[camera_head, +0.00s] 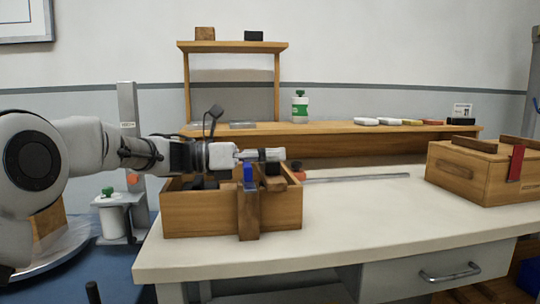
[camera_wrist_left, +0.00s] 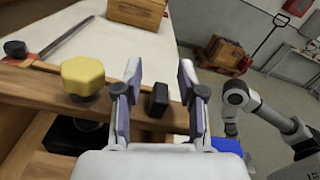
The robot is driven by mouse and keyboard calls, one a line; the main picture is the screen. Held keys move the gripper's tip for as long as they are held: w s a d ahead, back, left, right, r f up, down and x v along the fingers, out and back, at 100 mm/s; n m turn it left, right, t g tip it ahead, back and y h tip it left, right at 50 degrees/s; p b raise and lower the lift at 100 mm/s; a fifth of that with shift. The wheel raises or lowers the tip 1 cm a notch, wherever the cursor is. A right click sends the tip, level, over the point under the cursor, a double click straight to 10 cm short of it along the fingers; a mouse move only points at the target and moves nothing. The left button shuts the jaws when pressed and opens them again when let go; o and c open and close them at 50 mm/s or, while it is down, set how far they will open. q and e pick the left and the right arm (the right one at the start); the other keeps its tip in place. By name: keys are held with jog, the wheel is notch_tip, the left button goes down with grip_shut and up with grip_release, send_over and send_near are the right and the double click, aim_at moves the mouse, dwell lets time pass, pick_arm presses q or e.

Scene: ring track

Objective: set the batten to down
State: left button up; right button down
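A wooden bar that looks like the batten (camera_wrist_left: 40,88) lies across the open wooden box (camera_head: 190,215). A small black block (camera_wrist_left: 158,100) stands up from the bar. In the head view, a dark wooden upright (camera_head: 248,220) is on the box front, with a blue piece (camera_head: 249,177) above it. My left gripper (camera_head: 272,155) is over the box's right part. In the left wrist view its two fingers (camera_wrist_left: 158,80) are apart, with the black block seen between them. I cannot tell if they touch it. My right gripper is not in view.
A yellow knob (camera_wrist_left: 83,76) stands beside the fingers at the bar. A metal rod (camera_head: 355,178) lies on the worktop (camera_head: 340,215). A closed wooden box (camera_head: 470,175) with a red strap (camera_head: 516,163) stands at the right. The middle of the worktop is mostly clear.

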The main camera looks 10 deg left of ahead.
pick_arm(q)
jog(key=shift+a, duration=0.1)
jog(key=v, duration=1.1)
jog(key=shift+s+a, duration=0.15)
jog(key=shift+a, duration=0.25)
